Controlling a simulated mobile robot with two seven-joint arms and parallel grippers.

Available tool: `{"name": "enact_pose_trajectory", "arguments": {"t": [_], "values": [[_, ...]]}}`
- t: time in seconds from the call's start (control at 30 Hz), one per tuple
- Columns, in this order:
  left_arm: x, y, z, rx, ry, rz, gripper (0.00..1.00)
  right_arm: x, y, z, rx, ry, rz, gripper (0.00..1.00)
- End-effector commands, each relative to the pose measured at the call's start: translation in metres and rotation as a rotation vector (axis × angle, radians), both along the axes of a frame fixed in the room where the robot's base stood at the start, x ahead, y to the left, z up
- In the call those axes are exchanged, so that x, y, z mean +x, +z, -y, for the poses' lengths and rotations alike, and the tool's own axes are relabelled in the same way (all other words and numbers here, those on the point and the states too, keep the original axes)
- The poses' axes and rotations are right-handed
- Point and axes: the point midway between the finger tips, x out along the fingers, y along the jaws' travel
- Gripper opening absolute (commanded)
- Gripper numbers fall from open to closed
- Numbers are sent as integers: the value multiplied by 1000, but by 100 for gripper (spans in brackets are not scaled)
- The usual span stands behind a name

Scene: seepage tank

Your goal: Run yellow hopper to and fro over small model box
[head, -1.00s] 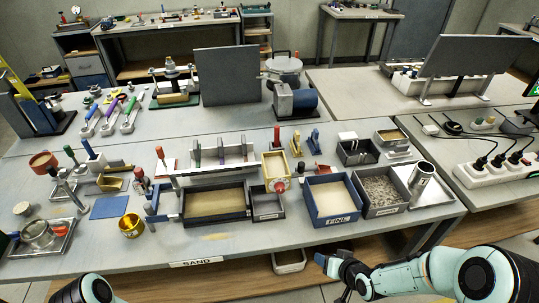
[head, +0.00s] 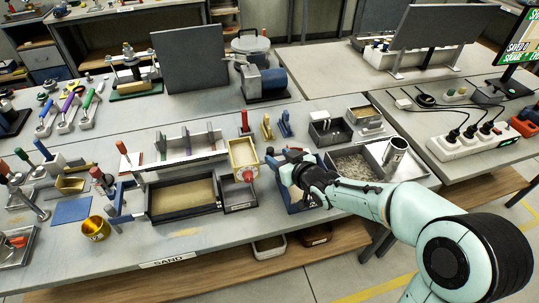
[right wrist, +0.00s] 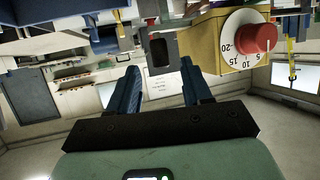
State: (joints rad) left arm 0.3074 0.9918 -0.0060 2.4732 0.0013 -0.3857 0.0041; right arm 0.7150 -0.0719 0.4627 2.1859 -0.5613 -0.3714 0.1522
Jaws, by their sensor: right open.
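The yellow hopper (head: 243,153) is an open-topped yellow box with pale contents and a red knob on its front. It stands at the back edge of a small grey box (head: 238,194), which looks like the small model box. My right gripper (head: 272,163) is open and empty, just right of the hopper and apart from it. In the right wrist view the hopper (right wrist: 200,45) shows upside down with its numbered dial and red knob, beyond the open fingers (right wrist: 160,72). My left gripper is out of view.
A larger dark sand box (head: 182,199) adjoins the small box on the left. My right arm partly covers a blue box and the gravel tray (head: 355,167). A white rack (head: 180,155) stands behind, and a gold cup (head: 96,228) stands left.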

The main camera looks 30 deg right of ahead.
Motion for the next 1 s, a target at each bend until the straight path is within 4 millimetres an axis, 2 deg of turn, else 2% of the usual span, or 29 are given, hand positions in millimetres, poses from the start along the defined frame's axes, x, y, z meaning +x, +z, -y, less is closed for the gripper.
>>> {"name": "enact_pose_trajectory", "arguments": {"t": [0.03,0.1,0.3,0.5,0.73,0.8,0.9,1.0], "values": [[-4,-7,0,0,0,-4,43,10,-9,0,6,0,-3,49],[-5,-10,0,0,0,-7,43,22,-13,-1,4,2,-1,49],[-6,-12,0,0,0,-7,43,46,-19,-2,3,1,0,49],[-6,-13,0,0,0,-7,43,54,-23,-2,0,1,-1,49],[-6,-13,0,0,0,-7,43,54,-22,-2,0,0,-1,49],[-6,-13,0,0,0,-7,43,54,-23,-2,0,0,-1,26],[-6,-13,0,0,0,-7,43,54,-23,-1,0,0,-1,0],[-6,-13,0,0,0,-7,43,54,-22,-1,0,0,-1,0]]}}
